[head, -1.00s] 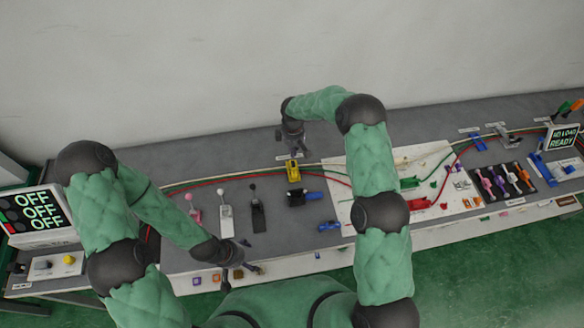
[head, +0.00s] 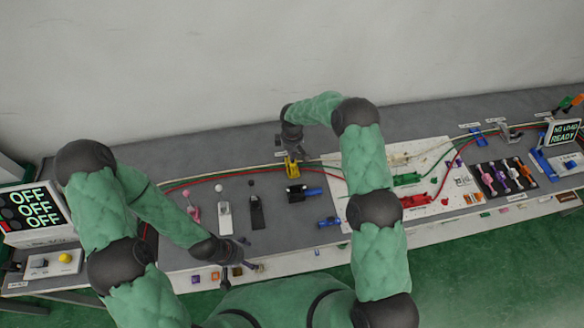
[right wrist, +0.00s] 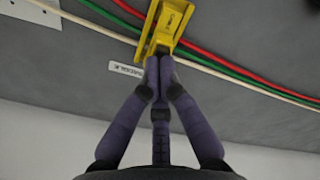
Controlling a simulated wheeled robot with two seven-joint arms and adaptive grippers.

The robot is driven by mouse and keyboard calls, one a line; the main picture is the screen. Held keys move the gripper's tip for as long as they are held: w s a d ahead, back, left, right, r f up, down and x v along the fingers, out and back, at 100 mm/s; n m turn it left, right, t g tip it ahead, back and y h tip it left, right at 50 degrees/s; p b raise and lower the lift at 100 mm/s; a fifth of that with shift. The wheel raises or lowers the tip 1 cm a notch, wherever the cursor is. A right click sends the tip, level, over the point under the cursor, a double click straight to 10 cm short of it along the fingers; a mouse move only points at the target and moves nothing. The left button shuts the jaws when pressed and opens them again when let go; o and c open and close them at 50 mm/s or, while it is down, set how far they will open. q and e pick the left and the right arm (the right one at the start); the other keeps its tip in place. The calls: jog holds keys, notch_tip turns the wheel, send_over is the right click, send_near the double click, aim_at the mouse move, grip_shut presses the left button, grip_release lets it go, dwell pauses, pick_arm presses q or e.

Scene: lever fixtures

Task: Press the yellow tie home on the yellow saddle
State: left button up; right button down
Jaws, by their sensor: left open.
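The yellow saddle (head: 292,170) sits on the grey bench, with red, green and cream cables running by it. It also shows at the top of the right wrist view (right wrist: 165,22), with a yellow upper part; I cannot tell the tie from the saddle clearly, nor whether it is seated. My right gripper (head: 291,154) is right behind the saddle. In the right wrist view its fingertips (right wrist: 158,64) are together at the saddle's near edge; contact is unclear, and nothing shows between them. My left gripper (head: 251,254) is open and empty at the bench's front edge.
Levers with pink, white and black bases (head: 225,215) stand left of the saddle. A dark and blue connector (head: 304,193) lies just in front of it. A white board (head: 432,165) with red and green parts is to the right. A small label (right wrist: 126,69) lies behind the saddle.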

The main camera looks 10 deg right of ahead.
jog(key=shift+f+b, duration=0.95)
jog(key=shift+r, duration=0.2)
jog(key=shift+r+p, duration=0.75)
jog(key=shift+r, duration=1.1)
notch_tip(320, 180, up, 12)
jog(key=shift+f, duration=0.15)
